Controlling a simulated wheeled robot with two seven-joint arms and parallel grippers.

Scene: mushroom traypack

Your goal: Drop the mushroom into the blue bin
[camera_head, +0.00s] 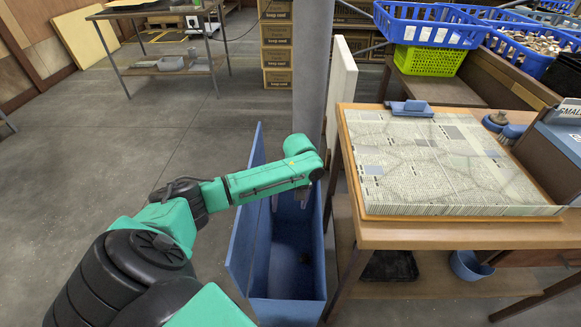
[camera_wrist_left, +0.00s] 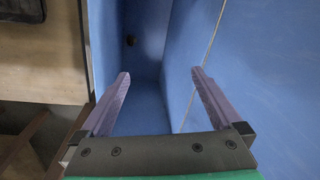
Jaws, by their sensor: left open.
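The blue bin (camera_head: 287,312) stands on the floor left of the wooden table, tall and open at the top. Its blue walls (camera_wrist_left: 255,70) fill much of the left wrist view. My left gripper (camera_head: 289,200) points down into the bin's opening. In the left wrist view its two fingers (camera_wrist_left: 160,76) are wide apart with nothing between them. A small dark round object (camera_wrist_left: 130,40) lies deep in the bin; it may be a mushroom, but it is too dark to tell. My right gripper is not in view.
The wooden table (camera_head: 400,236) with a patterned board (camera_head: 440,160) stands close to the bin's right. A grey post (camera_head: 312,75) rises behind the bin. Blue crates (camera_head: 430,25) sit at the upper right. The floor (camera_head: 130,140) on the left is clear.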

